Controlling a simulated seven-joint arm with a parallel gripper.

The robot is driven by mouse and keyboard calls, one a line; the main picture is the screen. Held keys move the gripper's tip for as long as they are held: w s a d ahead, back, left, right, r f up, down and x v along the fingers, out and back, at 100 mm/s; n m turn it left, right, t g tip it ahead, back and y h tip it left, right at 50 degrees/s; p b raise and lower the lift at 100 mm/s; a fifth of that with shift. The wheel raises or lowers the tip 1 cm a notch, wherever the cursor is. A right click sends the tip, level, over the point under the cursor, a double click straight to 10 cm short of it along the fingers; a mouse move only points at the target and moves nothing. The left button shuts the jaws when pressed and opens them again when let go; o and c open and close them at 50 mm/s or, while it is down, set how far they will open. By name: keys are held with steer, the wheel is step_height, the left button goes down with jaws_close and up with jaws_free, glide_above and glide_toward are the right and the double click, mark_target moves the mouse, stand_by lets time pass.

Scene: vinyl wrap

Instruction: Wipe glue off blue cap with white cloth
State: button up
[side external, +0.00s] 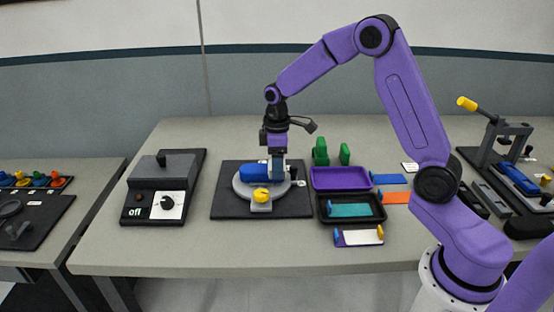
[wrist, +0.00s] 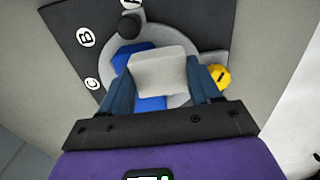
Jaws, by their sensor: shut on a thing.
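The blue cap (side external: 252,169) lies on a round grey fixture (side external: 242,192) on a black base plate (side external: 228,207). In the wrist view the blue cap (wrist: 152,103) shows partly, behind a white block-like cloth (wrist: 160,75). My gripper (side external: 277,172) points down over the fixture; in the wrist view my gripper (wrist: 158,85) has its two blue fingers on either side of the white cloth, shut on it. The cloth is over the cap; I cannot tell whether they touch. No glue can be made out. A yellow knob (side external: 261,194) sits at the fixture's front.
A grey device marked "off" (side external: 160,190) stands to the left. A purple tray (side external: 340,178), a black tray (side external: 338,218) with a teal piece, and green holders (side external: 321,153) are to the right. The table front is mostly clear.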

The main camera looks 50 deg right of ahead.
steer(key=shift+r, duration=3.95)
